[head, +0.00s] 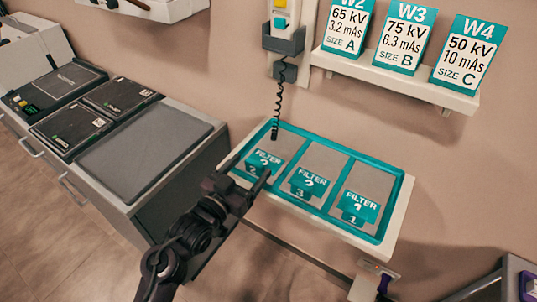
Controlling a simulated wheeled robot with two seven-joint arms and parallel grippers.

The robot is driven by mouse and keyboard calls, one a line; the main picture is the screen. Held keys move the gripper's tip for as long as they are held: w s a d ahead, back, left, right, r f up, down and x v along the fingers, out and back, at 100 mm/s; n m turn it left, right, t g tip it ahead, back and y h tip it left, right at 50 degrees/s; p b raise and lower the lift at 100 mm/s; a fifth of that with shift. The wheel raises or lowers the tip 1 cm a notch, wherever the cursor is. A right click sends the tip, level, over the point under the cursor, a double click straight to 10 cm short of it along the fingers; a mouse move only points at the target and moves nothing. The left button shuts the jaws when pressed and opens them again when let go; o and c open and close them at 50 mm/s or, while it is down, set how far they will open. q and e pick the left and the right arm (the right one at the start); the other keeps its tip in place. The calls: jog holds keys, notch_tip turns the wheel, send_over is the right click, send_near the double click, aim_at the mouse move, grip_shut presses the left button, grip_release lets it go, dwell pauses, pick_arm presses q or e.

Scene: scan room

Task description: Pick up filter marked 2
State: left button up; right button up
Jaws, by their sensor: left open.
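The filter marked 2 (263,160) is a teal piece labelled FILTER in the left compartment of a teal-rimmed tray (398,205). Its number, at the lower left, is small and partly hard to read. The filter marked 3 (309,182) lies in the middle compartment, and the filter marked 1 (359,206) in the right one. My left gripper (240,182) is open and empty, just in front of the tray's left end, close to the filter marked 2. Its fingers overlap the tray's near edge in the picture; I cannot tell the height between them. My right gripper does not show.
A wall shelf (400,78) above the tray holds cards W2, W3 and W4. A coiled cord (278,105) hangs from a wall-mounted handset (284,25) down to the tray's back edge. A grey-topped cabinet (150,150) with dark panels stands at left, beside the tray.

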aim_at(253, 166)
pick_arm(q)
jog(key=shift+x, duration=1.55)
jog(key=shift+f, duration=0.15)
jog(key=c, duration=1.1)
